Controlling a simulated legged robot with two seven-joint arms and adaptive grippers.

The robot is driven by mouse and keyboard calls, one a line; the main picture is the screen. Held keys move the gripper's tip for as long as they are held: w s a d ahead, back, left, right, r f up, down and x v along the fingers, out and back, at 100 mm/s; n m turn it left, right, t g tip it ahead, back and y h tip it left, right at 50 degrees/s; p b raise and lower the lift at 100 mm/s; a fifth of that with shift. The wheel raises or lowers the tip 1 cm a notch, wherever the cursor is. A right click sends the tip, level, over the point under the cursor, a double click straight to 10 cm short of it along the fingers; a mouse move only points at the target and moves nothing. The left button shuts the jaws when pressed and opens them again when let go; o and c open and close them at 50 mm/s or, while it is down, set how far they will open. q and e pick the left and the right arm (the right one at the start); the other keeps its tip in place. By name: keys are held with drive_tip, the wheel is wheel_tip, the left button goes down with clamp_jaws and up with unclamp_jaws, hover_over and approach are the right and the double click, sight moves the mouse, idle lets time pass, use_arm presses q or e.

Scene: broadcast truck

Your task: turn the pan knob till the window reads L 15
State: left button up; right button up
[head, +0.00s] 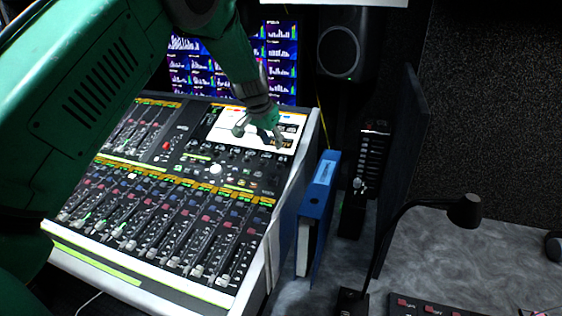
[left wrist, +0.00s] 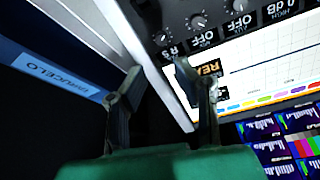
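The mixing console (head: 62,238) stands at the left of the head view, with a lit screen (head: 222,122) at its upper right and a row of small knobs below it. In the left wrist view the screen (left wrist: 262,80) appears upside down, beside knobs (left wrist: 197,21) and dark windows (left wrist: 239,24) reading "OFF" and "0 dB". I cannot tell which knob is pan, and no window legibly reads L 15. My left gripper (head: 260,137) is over the screen's lower part; its fingers (left wrist: 158,70) are apart with nothing between them. My right gripper is out of view.
A blue binder (head: 319,188) stands just right of the console, close to the left gripper. A speaker (head: 345,50) and meter monitors (head: 283,50) are behind.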

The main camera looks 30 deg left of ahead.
sight(278, 163)
use_arm(q)
drive_tip(key=x, duration=0.9)
drive_tip(key=shift+w+a+f, duration=0.1)
drive_tip(key=shift+a+f, duration=0.15)
drive_tip(key=shift+f, duration=0.1)
drive_tip(key=shift+w+d+f, duration=0.2)
drive_tip(key=shift+d+f, duration=0.05)
drive_tip(key=shift+f, duration=0.1)
drive_tip(key=shift+a, duration=0.15)
drive_tip(key=shift+a, duration=0.2)
clamp_jaws()
